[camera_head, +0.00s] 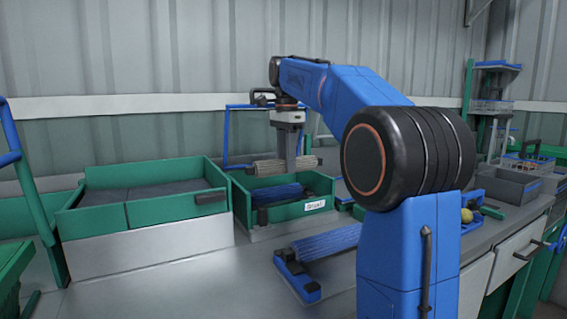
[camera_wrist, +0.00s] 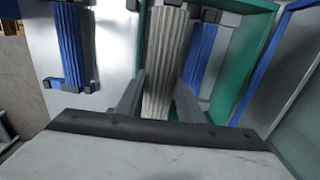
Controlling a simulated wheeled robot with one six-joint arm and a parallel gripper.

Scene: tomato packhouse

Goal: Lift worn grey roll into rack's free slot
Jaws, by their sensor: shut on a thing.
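My gripper (camera_head: 290,165) is shut on the worn grey roll (camera_head: 265,168) and holds it level above a green-walled box (camera_head: 290,212) with a small white label. In the wrist view the ribbed grey roll (camera_wrist: 168,50) runs between my two fingers. A ribbed blue roll (camera_head: 280,194) lies inside the box, below the grey one; it also shows in the wrist view (camera_wrist: 207,58). Another blue roll (camera_head: 328,242) rests on a low blue holder (camera_head: 298,278) on the bench in front of the box. I cannot tell which of these is the rack, nor see a free slot clearly.
A wide green-edged bin (camera_head: 144,210) with grey panels stands left of the box, close beside it. A blue frame (camera_head: 238,135) rises behind the box. Grey crates (camera_head: 510,185) stand at the right. The bench front at left of the blue holder is clear.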

